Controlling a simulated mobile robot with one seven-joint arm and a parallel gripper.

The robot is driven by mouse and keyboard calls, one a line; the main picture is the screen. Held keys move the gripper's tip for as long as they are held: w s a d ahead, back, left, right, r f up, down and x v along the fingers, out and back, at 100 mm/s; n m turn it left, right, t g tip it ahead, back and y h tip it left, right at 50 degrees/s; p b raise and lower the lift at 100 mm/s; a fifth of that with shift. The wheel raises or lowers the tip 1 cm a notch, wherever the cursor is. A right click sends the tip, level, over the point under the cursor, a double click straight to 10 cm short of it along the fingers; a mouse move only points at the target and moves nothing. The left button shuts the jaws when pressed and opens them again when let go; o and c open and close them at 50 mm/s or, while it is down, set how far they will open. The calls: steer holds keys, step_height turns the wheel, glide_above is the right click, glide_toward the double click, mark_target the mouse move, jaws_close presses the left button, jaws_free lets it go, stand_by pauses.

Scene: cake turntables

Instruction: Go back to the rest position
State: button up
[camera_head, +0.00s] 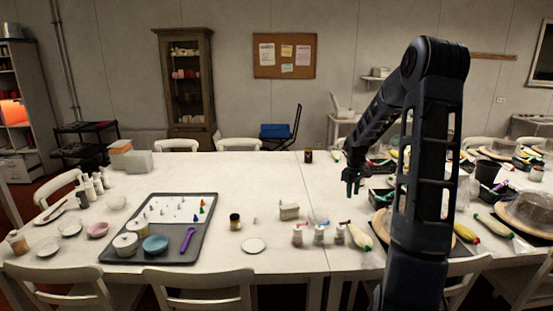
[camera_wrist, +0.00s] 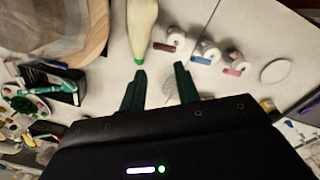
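My gripper (camera_head: 352,184) hangs above the long white table (camera_head: 275,185), a little right of the middle in the head view. In the wrist view, the two dark green fingers of my gripper (camera_wrist: 160,88) stand apart with nothing between them. A white piping bag with a green tip (camera_wrist: 141,30) lies on the table just beyond the fingers and apart from them. My arm hides part of the right side of the table in the head view.
Several small bottles (camera_head: 319,235) stand near the front edge. A dark tray (camera_head: 177,251) with bowls and piping tips lies at left. Turntables and piping bags (camera_head: 495,226) crowd the right. White chairs (camera_head: 200,290) line the front.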

steer(key=s+a+r+m, duration=0.2)
steer(key=s+a+r, duration=0.1)
steer(key=s+r, duration=0.55)
steer(key=s+a+r+m+t, duration=0.1)
steer(key=s+r, duration=0.2)
steer(key=s, duration=0.6)
steer(key=s+a+r+m+t, duration=0.1)
steer(key=s+r, duration=0.3)
steer(key=s, duration=0.5)
steer(key=s+a+r+m+t, duration=0.2)
steer(key=s+a+r, duration=0.1)
steer(key=s, duration=0.7)
steer(key=shift+r+y, duration=0.3)
steer(key=shift+r, duration=0.1)
